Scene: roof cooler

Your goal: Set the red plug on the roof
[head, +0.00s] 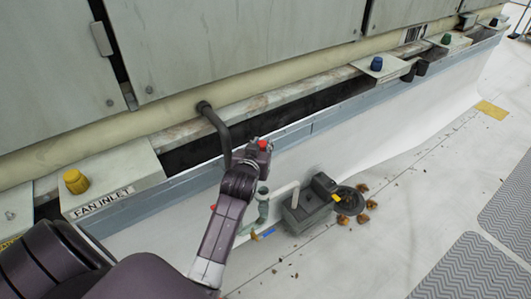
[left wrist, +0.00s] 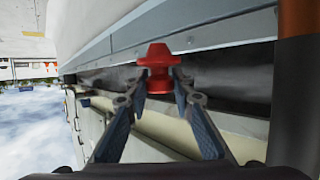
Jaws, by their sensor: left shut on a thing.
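The red plug (left wrist: 158,68) is between the fingertips of my left gripper (left wrist: 158,84) in the left wrist view. The fingers are shut on it, one on each side of its body. In the head view the red plug (head: 263,144) shows as a small red spot at the end of my left arm, above the ledge beside the trough. My left gripper (head: 259,150) is near a dark bent pipe there. The white roof (head: 420,180) spreads out to the right and below. My right gripper is not in view.
A yellow plug (head: 76,181) sits on a block labelled FAN INLET. A blue plug (head: 376,63) and a green plug (head: 446,39) sit on blocks farther along. A grey pump (head: 307,208) with a round black part and leaves stands on the roof. Grey mats (head: 470,270) lie at lower right.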

